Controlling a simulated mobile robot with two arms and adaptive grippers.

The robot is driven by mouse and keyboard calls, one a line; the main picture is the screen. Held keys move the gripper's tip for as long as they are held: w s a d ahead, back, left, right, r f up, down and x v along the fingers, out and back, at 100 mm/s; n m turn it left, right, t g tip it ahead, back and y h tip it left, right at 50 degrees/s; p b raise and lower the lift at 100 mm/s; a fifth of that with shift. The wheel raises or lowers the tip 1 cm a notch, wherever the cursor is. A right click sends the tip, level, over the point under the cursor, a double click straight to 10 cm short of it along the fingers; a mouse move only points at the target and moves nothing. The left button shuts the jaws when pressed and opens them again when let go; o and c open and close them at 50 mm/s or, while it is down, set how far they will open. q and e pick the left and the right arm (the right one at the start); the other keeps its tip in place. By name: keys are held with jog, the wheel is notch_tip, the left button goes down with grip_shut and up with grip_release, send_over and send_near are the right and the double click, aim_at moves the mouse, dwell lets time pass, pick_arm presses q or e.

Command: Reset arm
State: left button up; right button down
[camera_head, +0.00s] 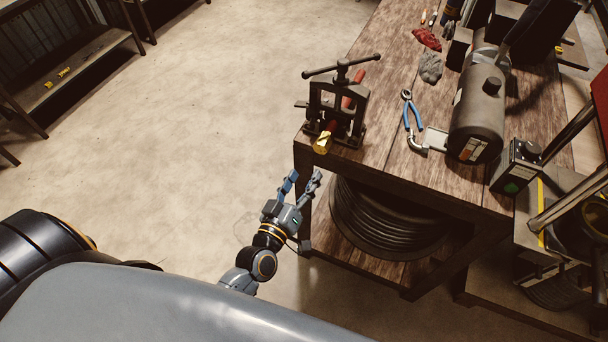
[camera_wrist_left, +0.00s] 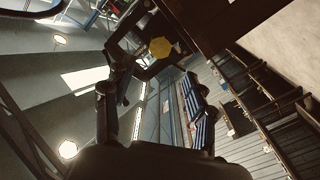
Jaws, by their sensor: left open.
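My left gripper (camera_head: 302,183) is open and empty in the head view, just in front of the near left corner of the wooden workbench and below its top. The hose crimper (camera_head: 338,105) stands on that corner, a dark frame with a T-handle on top. A red hose with a yellow fitting (camera_head: 325,138) sits in it, the fitting pointing at my gripper. In the left wrist view my open fingers (camera_wrist_left: 155,98) have the yellow hexagonal end (camera_wrist_left: 160,47) of the fitting beyond them, apart from them. My right gripper is not in view.
The workbench (camera_head: 385,75) carries blue-handled pliers (camera_head: 410,112), a grey cylindrical tank (camera_head: 478,115), a grey rag (camera_head: 430,67) and a red rag (camera_head: 427,39). A coil of black hose (camera_head: 385,222) lies on its lower shelf.

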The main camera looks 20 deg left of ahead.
pick_arm(q)
jog(key=s+f+m+g+h+b, duration=0.15)
jog(key=s+f+g, duration=0.35)
jog(key=f, duration=1.1)
jog(key=s+f+m+g+b, duration=0.3)
jog(key=s+f, duration=0.3)
jog(key=f, duration=1)
jog(key=s+a+f+m+g+b, duration=0.1)
jog(key=s+a+f+g, duration=0.1)
jog(key=s+f, duration=0.5)
jog(key=s+a+f+m+g+y+b, duration=0.1)
jog(key=s+f+g, duration=0.3)
jog(key=s, duration=0.7)
jog(key=s+a+f+m+g+y+b, duration=0.1)
jog(key=s+a+f+g, duration=0.1)
jog(key=s+f, duration=0.7)
jog(key=shift+s+a+f+m+g, duration=0.15)
jog(key=shift+a+f+m+g, duration=0.2)
jog(key=shift+g, duration=0.15)
